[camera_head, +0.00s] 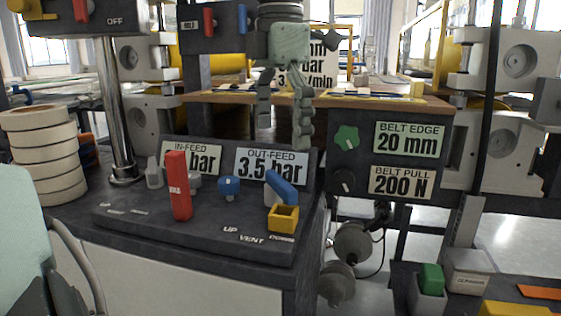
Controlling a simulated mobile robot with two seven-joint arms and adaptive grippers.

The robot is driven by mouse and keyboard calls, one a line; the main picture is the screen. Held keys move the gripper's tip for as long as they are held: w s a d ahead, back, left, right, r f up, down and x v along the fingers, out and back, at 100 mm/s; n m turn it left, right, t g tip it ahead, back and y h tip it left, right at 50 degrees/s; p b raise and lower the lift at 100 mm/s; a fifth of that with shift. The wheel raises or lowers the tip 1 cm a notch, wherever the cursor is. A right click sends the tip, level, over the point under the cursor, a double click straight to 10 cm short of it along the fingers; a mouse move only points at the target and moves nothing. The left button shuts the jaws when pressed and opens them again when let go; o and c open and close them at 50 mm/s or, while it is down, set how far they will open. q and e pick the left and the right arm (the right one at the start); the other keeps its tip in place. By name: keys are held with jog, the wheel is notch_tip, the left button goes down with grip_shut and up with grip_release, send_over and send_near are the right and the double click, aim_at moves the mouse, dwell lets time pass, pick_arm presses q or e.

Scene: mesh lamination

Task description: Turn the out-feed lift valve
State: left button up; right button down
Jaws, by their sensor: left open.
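The out-feed lift valve appears to be the blue lever (280,188) at the right of the dark sloped panel (150,222), below the display reading OUT-FEED 3.5 bar (271,167). The lever is tilted, its upper end toward the left. UP, VENT and a partly hidden word are printed in front of it. My right gripper is not in view.
A red lever (178,186) stands upright below the IN-FEED display (190,158); a blue knob (228,187) is between the levers. White rolls (42,155) are stacked at left beside a metal post (113,110). A box with a green knob (346,138) stands right of the panel.

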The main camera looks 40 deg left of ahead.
pick_arm(q)
notch_tip(320, 180, up, 5)
jog(key=shift+d, duration=0.1)
dwell(0.7)
